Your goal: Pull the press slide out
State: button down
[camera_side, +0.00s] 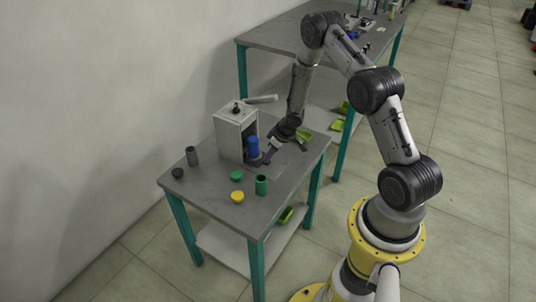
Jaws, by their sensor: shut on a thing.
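The press (229,132) is a pale box-shaped housing with a lever (262,99) on top, standing at the back of the small grey table. A blue cylinder (253,146) stands upright at its open front, on what looks like the press slide (256,161). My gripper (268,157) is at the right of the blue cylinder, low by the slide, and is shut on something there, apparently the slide. The fingertips are small and partly hidden, so the exact grip point cannot be made out.
On the table (215,197) stand a grey cylinder (192,156), a dark cap (177,173), a green cap (236,176), a yellow cap (237,197) and a green cylinder (261,185). A larger table (270,36) stands behind.

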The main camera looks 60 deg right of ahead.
jog(key=shift+s, duration=0.1)
jog(key=shift+s, duration=1.4)
jog(key=shift+s, duration=1.75)
jog(key=c, duration=0.9)
grip_release()
